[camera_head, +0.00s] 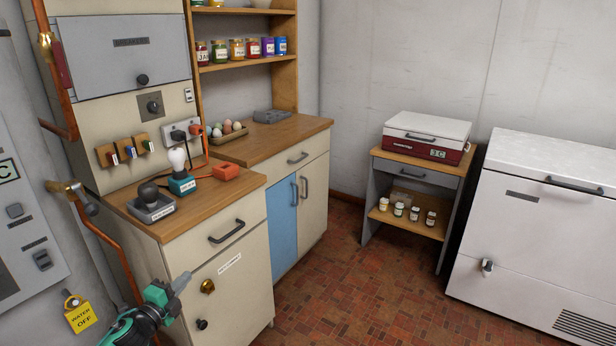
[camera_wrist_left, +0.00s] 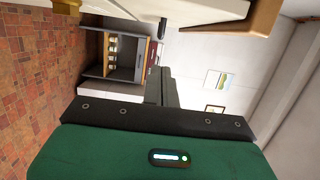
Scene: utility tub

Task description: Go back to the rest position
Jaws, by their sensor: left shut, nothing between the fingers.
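My left gripper (camera_head: 180,283) shows at the lower left of the head view, on the green and black end of my left arm. Its grey fingers are shut and empty. It is in front of the cream cabinet (camera_head: 236,270), below the wooden counter edge and left of the brass knob (camera_head: 207,286). I cannot tell the exact gap to the cabinet front. In the left wrist view the dark fingers (camera_wrist_left: 168,88) also show closed together, with nothing held. My right gripper is in neither view.
A light bulb (camera_head: 177,158) on a teal base, a black-knobbed grey device (camera_head: 151,203) and an orange box (camera_head: 226,172) stand on the counter. A copper pipe (camera_head: 115,250) and yellow tag (camera_head: 79,314) are at left. The tiled floor (camera_head: 350,280) is clear toward the white freezer (camera_head: 540,220).

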